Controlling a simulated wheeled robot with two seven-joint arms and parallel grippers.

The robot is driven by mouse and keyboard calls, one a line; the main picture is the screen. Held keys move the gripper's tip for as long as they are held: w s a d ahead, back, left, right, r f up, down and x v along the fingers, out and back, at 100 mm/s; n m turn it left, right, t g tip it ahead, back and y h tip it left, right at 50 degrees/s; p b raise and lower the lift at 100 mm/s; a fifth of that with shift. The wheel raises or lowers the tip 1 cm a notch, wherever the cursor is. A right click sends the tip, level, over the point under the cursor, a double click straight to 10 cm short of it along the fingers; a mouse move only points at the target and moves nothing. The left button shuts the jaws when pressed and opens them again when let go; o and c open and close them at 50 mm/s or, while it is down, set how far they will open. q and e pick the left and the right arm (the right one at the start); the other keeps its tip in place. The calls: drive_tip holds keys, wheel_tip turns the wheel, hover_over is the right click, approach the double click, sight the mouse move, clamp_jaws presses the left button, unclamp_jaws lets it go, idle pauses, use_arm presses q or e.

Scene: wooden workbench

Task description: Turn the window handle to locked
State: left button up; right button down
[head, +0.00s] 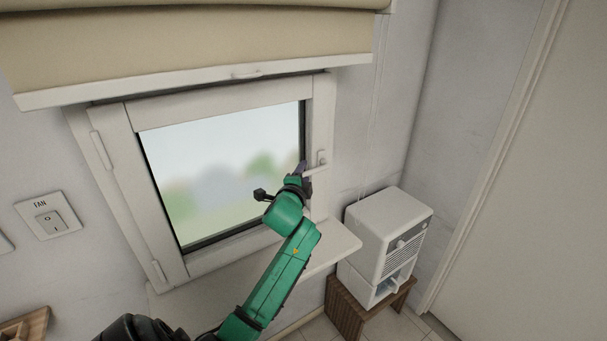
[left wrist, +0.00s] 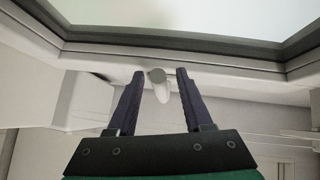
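The white window handle (head: 321,158) is on the right side of the window frame in the head view. Its lever points left, roughly level, toward my gripper. My left gripper (head: 303,168) is at the lever's free end, and its fingers partly hide that end. In the left wrist view the handle (left wrist: 159,80) shows as a rounded white end between the two dark fingers of my left gripper (left wrist: 160,74). The fingers are apart, with a narrow gap on each side of the handle. My right gripper is out of view.
The window (head: 222,170) appears shut in its white frame. A beige blind (head: 190,45) hangs above. A sill (head: 335,245) juts out below. A white appliance (head: 385,240) stands on a wooden stool (head: 372,312) at the right. A fan switch (head: 48,217) is on the left wall.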

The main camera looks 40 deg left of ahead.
use_arm(q)
clamp_jaws()
idle(1.3)
